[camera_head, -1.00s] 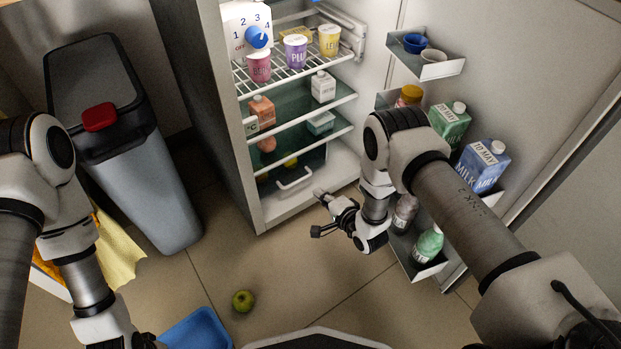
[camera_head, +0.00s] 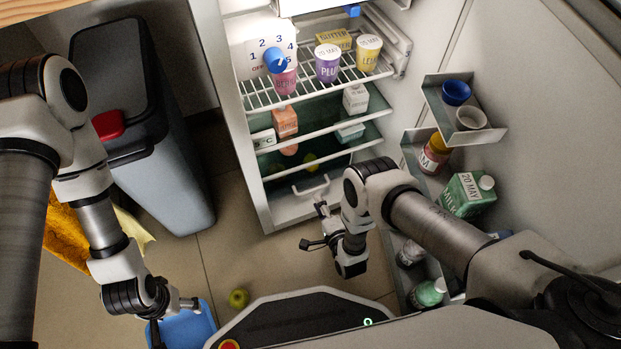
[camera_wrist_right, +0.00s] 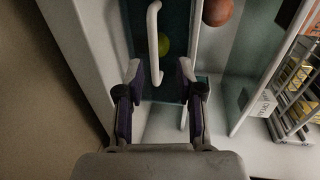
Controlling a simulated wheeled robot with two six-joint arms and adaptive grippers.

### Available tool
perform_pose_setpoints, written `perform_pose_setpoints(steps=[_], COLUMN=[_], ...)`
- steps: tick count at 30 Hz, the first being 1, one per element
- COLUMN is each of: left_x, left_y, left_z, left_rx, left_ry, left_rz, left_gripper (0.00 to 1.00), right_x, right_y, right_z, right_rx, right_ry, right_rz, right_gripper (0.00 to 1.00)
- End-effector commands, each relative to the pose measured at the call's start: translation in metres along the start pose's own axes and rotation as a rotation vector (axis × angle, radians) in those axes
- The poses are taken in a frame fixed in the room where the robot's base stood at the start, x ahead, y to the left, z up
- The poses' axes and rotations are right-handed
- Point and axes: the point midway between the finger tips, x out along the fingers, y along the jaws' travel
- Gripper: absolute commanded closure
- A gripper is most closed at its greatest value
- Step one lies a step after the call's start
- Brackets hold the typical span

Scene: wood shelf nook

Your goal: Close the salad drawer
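The salad drawer (camera_head: 281,188) is a dark teal bin low in the open fridge, with a white bar handle (camera_head: 311,187) on its front. I cannot tell how far it sticks out. A green round item shows through it in the right wrist view (camera_wrist_right: 164,45). My right gripper (camera_head: 314,227) is open and empty in front of the drawer, apart from the handle. In the right wrist view the handle (camera_wrist_right: 153,45) lies ahead of the spread fingers (camera_wrist_right: 159,76), slightly left of centre. My left gripper (camera_head: 173,318) is open and empty at lower left, far from the drawer.
The fridge door's racks (camera_head: 470,135) stand close to the right of my right arm, holding bottles and cartons. Shelves (camera_head: 335,128) with food lie above the drawer.

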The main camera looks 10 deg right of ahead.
Motion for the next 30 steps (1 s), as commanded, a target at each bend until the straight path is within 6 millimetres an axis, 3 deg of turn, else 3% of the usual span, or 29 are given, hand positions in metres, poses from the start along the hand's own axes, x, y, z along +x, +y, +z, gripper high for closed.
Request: perform_pose_setpoints(steps=[2,5,16,25,28,30], left_x=[-0.002,0.004,0.036,0.036,0.036,0.036], left_y=[0.000,0.000,0.000,0.000,0.000,0.000], left_z=[0.000,0.000,0.000,0.000,0.000,0.000], left_rx=[0.000,0.000,0.000,0.000,0.000,0.000], left_ry=[-0.001,-0.001,-0.001,0.000,0.000,0.000], left_rz=[0.000,0.000,0.000,0.000,0.000,0.000], left_gripper=[0.22,0.22,0.22,0.22,0.22,0.22], right_x=[-0.006,0.000,0.065,0.070,0.070,0.070], right_y=[0.005,0.010,0.012,0.009,0.009,0.009], right_z=[0.003,0.003,0.003,0.003,0.003,0.003], right_rx=[0.003,0.004,0.004,0.004,0.004,0.004], right_ry=[-0.002,-0.002,-0.003,-0.003,-0.003,-0.003], right_rz=[0.014,0.017,0.015,0.018,0.019,0.019], right_gripper=[0.63,0.63,0.63,0.63,0.99,1.00])
